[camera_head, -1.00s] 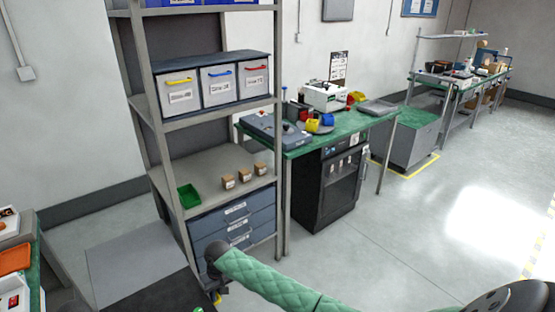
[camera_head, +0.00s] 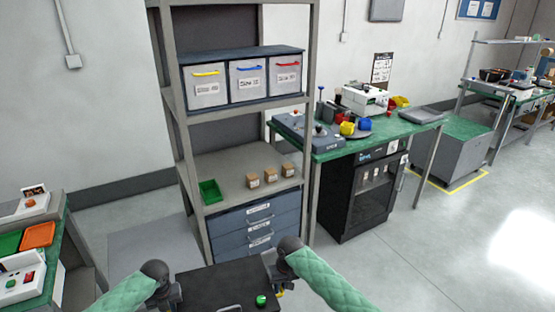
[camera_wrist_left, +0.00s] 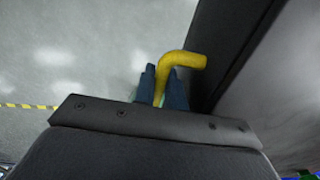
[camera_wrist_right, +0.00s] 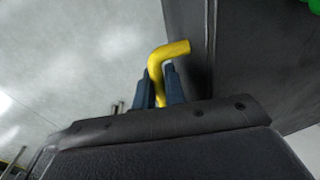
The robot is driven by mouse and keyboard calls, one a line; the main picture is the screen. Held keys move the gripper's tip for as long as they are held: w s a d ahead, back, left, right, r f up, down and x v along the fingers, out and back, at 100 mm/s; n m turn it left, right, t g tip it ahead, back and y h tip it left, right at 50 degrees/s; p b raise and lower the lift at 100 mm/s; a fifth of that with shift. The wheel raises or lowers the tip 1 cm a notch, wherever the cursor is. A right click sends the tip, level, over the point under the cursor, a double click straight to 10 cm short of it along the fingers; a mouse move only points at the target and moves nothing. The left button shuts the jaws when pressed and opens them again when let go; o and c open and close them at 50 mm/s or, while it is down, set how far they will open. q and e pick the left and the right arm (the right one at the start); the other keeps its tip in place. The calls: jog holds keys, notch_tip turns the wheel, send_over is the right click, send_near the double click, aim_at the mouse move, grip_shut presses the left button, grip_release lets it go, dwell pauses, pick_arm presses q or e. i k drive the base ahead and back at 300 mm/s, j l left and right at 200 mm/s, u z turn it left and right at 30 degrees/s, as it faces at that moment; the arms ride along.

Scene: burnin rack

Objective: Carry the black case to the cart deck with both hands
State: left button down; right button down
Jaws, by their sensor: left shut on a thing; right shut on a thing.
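The black case (camera_head: 225,284) is at the bottom of the head view, its lower part cut off by the picture edge. My left gripper (camera_head: 175,294) is at its left side and my right gripper (camera_head: 274,274) at its right side. In the left wrist view, the blue fingers (camera_wrist_left: 161,88) are shut on a bent yellow handle (camera_wrist_left: 184,58) beside the dark case wall (camera_wrist_left: 240,45). In the right wrist view, the fingers (camera_wrist_right: 159,88) are likewise shut on a yellow handle (camera_wrist_right: 170,50). A grey cart with a green deck (camera_head: 467,129) stands at the right.
A grey shelf rack (camera_head: 187,190) stands just beyond the case. A green-topped workbench (camera_head: 335,151) with a black cabinet (camera_head: 355,203) beneath is right of it. Another bench (camera_head: 64,262) is close at the left. Open floor (camera_head: 455,255) lies at the right.

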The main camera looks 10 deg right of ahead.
aim_at(459, 130)
jog(key=i+l+z, duration=0.1)
jog(key=l+z, duration=0.25)
jog(key=z, duration=0.15)
jog(key=i+l+z, duration=0.15)
jog(key=l+z, duration=0.15)
jog(key=z, duration=0.2)
jog(key=i+l+z, duration=0.15)
jog(key=z, duration=0.35)
jog(key=i+l+z, duration=0.25)
jog(key=z, duration=0.25)
jog(key=i+l+z, duration=0.1)
jog(key=i+z, duration=0.15)
jog(key=i, duration=0.15)
jog(key=i+z, duration=0.25)
jog(key=i, duration=0.2)
jog(key=i+u, duration=0.1)
jog(key=i, duration=0.8)
jog(key=i+l+u, duration=0.1)
jog(key=i, duration=0.75)
jog(key=i+u, duration=0.15)
jog(key=i, duration=0.3)
jog(key=i+l+u, duration=0.15)
jog(key=i, duration=0.3)
jog(key=i+u, duration=0.3)
jog(key=i, duration=1.65)
